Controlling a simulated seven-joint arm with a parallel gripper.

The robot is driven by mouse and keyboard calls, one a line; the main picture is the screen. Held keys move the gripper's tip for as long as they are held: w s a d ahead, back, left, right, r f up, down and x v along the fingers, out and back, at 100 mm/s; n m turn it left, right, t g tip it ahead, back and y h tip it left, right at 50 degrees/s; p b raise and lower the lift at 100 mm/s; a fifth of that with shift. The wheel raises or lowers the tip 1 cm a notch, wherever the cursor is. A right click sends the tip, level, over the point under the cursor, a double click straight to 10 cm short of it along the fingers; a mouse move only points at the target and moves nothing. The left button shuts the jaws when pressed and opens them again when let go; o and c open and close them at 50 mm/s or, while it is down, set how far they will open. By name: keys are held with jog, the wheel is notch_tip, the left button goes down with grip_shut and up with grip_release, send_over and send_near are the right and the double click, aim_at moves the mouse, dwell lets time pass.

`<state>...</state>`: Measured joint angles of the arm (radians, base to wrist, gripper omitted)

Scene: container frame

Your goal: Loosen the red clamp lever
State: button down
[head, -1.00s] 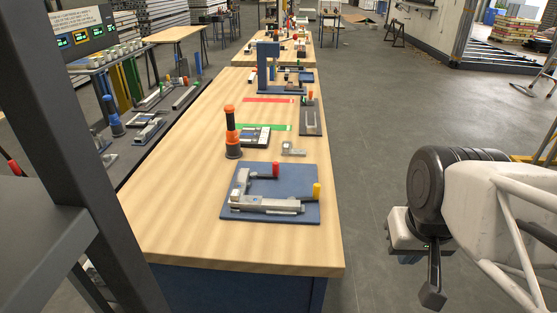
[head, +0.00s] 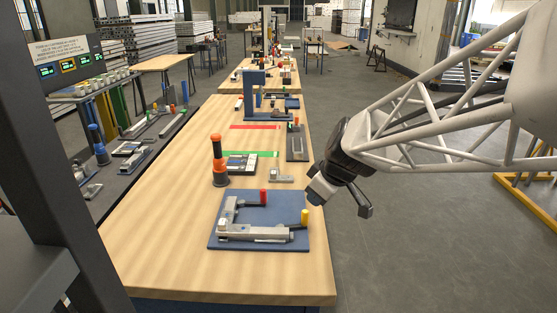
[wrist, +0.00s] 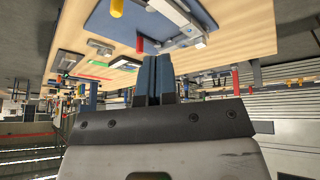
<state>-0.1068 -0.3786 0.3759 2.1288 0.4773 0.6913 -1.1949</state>
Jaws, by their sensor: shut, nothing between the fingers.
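The red clamp lever (head: 263,197) is a red-capped handle on a grey metal clamp (head: 228,213), which sits on a blue plate (head: 260,246) near the front of the wooden bench. A yellow-capped lever (head: 304,216) is at the right end of the same fixture. In the wrist view, the red cap (wrist: 140,45) shows just beyond and left of my fingers, and the yellow cap (wrist: 117,8) is at the top. My gripper (wrist: 154,62) is shut and empty. In the head view, my gripper (head: 313,193) is right of the fixture, above the bench's right edge, apart from both levers.
An orange and black upright tool (head: 218,165) stands behind the fixture on the bench (head: 165,245). A small grey bracket (head: 281,174) and a blue stand (head: 256,95) are farther back. A dark post (head: 55,150) blocks part of the left. The bench front left is clear.

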jog(key=w+a+f+n, duration=0.3)
jog(key=w+a+f, duration=0.1)
jog(key=w, duration=0.4)
jog(key=w+a+f+n+t+y, duration=0.1)
jog(key=w+a+f+n, duration=0.2)
jog(key=w, duration=0.5)
jog(key=shift+a+f+n+y, duration=0.35)
jog(key=shift+a+n, duration=0.35)
jog(key=shift+a, duration=0.35)
jog(key=shift+w+f, duration=0.1)
jog(key=shift+w, duration=0.05)
send_near(260, 204)
jog(key=shift+x, duration=2.05)
jog(key=shift+a, duration=0.1)
